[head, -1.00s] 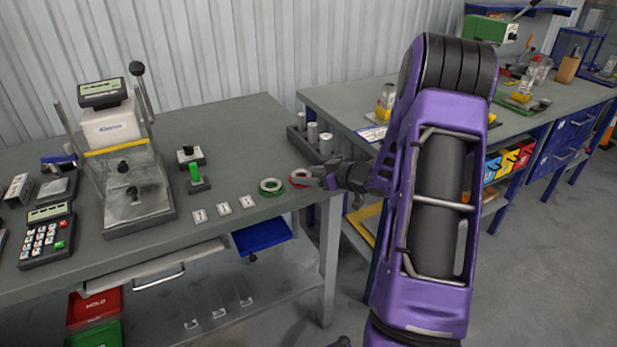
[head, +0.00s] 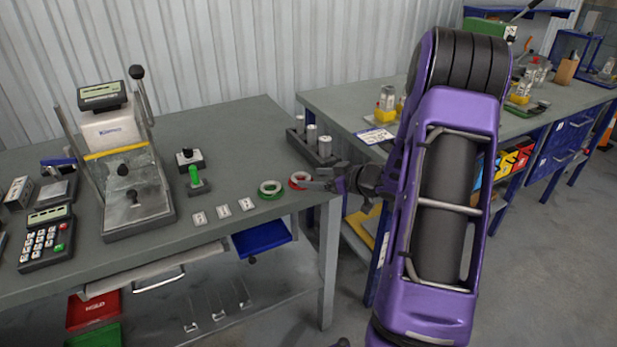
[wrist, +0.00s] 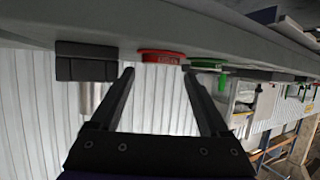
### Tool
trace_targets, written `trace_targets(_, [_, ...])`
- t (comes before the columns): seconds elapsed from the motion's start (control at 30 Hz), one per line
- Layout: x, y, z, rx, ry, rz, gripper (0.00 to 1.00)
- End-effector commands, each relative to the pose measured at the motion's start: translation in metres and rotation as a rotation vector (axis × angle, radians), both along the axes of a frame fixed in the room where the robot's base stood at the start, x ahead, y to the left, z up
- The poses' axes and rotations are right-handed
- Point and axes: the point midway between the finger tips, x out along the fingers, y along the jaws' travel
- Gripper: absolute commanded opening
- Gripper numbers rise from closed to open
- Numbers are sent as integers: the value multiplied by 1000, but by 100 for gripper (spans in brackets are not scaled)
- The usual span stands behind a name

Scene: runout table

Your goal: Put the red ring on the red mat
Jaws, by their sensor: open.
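The red ring (head: 299,180) lies on the grey table near its right front corner, just right of a green ring (head: 270,189). My gripper (head: 318,184) is open and low over that corner, at the ring's right side. In the wrist view, my gripper (wrist: 158,74) has its two fingers spread, and the red ring (wrist: 160,57) shows just past the tips, between their lines. It appears not to be gripped; whether a finger touches it is unclear. I cannot make out a red mat in these views.
A dark block with grey cylinders (head: 316,145) stands just behind the gripper. Three small white tags (head: 223,208) lie along the front edge. A red bin (head: 93,309) sits below the table.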

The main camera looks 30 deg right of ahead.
Motion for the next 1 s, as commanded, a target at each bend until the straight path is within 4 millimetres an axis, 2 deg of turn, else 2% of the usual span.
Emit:
trace_targets(0.2, [-41, -20, 21, -2, -1, -2, 79])
trace_targets(0.4, [-67, -31, 32, 0, -1, -1, 79])
trace_targets(0.6, [-76, -34, 35, 1, -1, 0, 79])
trace_targets(1.0, [-76, -34, 35, 1, -1, 1, 79])
